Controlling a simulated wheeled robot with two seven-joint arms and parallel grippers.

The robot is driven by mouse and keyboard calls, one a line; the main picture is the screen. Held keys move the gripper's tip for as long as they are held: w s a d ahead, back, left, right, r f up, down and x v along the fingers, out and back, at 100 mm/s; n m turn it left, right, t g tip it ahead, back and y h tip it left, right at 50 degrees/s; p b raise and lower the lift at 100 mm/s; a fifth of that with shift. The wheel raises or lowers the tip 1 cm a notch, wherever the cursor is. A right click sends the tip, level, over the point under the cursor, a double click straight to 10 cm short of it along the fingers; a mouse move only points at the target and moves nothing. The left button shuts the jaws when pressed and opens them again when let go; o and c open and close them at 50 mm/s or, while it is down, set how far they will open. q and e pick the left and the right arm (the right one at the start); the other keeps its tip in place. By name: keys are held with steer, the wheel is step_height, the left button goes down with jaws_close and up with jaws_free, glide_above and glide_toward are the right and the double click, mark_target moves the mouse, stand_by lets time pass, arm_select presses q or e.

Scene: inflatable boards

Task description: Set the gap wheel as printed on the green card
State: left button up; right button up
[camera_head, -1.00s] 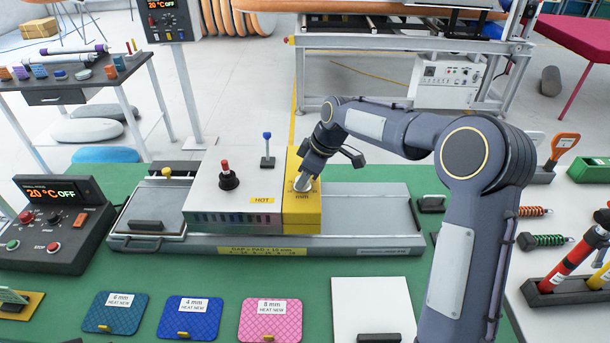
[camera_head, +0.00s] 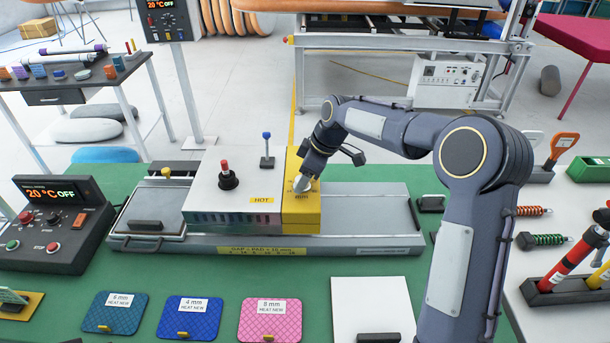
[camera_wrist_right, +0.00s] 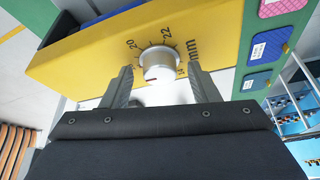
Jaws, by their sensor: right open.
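The gap wheel (camera_head: 302,184) is a pale round knob on the top of the yellow block (camera_head: 303,220). In the right wrist view the wheel (camera_wrist_right: 159,66) sits on the yellow face, with printed marks 20, 22 and "mm" around it. My right gripper (camera_wrist_right: 161,75) is open, its two fingers on either side of the wheel; I cannot tell whether they touch it. In the head view the right gripper (camera_head: 312,172) is above the wheel, partly hidden by its own wrist. No readable green card shows. My left gripper is not in view.
A white housing (camera_head: 215,200) marked HOT joins the yellow block on a grey rail (camera_head: 375,210). A control box (camera_head: 62,228) reads 20 °C OFF. Blue-green, blue and pink pads (camera_head: 270,322) lie in front. A small upright greenish piece (camera_head: 14,296) stands at the left edge.

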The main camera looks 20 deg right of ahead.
steer(key=b+v, duration=0.1)
steer(key=v, duration=0.7)
stand_by(0.4)
steer(key=s+d+r+m+t, duration=0.25)
steer(key=s+m, duration=0.45)
steer(key=s, duration=1.2)
steer(key=s+a+f+m, duration=0.1)
steer(key=s+f+m, duration=0.2)
steer(key=s, duration=0.4)
steer(key=s+f+m+t, duration=0.1)
steer(key=s+f+m, duration=0.2)
steer(key=s, duration=0.5)
steer(key=shift+a+f, duration=0.4)
steer(key=shift+f, duration=0.15)
